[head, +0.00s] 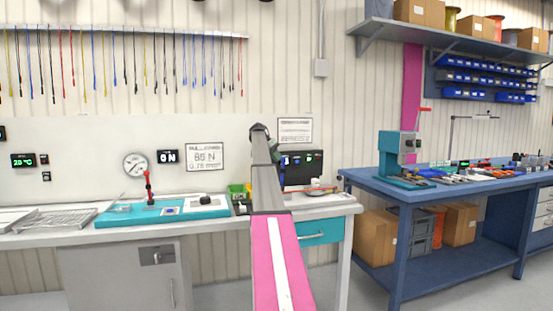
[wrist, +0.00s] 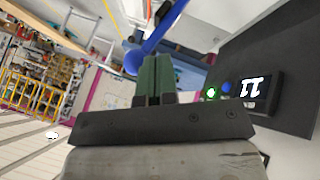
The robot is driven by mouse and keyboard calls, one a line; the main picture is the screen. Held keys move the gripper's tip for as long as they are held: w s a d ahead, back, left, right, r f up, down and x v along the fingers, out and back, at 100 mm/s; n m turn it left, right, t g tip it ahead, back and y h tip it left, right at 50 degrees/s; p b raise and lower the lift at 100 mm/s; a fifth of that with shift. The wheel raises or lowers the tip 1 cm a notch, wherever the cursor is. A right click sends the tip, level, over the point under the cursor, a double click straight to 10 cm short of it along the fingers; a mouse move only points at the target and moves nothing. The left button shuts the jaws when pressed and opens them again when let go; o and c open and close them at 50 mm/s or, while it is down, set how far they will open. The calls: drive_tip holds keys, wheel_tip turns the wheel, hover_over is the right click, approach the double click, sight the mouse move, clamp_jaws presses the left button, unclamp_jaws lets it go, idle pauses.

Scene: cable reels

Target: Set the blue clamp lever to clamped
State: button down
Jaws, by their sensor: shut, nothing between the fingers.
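The blue clamp lever (wrist: 160,38) shows in the wrist view as a blue rod with a round ball at its lower left end. It slants up to the right past my fingertips. My gripper (wrist: 152,58) has its green fingers shut together with nothing between them. The ball is at the left of the fingertips; I cannot tell whether they touch.
In the wrist view, a dark panel with a lit display (wrist: 252,88) and green and blue lights is close on the right. In the head view, a teal fixture with a red lever (head: 148,190) stands left on the grey bench. A blue workbench (head: 400,195) is at right.

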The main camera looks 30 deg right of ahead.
drive_tip(key=shift+s, duration=0.1)
drive_tip(key=s+a+f+m+t+h, duration=0.1)
drive_tip(key=s+f+t, duration=0.2)
drive_tip(key=s+t, duration=0.1)
drive_tip(key=s+a+f+m+t+h, duration=0.1)
drive_tip(key=s+f+m+t, duration=0.1)
drive_tip(key=s+f+t, duration=0.1)
drive_tip(key=s+a+f+m+t+h, duration=0.1)
drive_tip(key=s+f+t, duration=0.3)
drive_tip(key=s+f, duration=0.1)
drive_tip(key=shift+s+a+f+m+t+h, duration=0.1)
drive_tip(key=shift+s+m+t+h, duration=0.1)
drive_tip(key=shift+s, duration=0.25)
drive_tip(key=shift+s+a+f+m+t+h, duration=0.1)
drive_tip(key=shift+s+h, duration=0.1)
drive_tip(key=shift+s, duration=0.2)
drive_tip(key=shift+s+f, duration=0.1)
drive_tip(key=shift+f, duration=0.75)
drive_tip(key=shift+f, duration=0.15)
drive_tip(key=shift+a, duration=0.1)
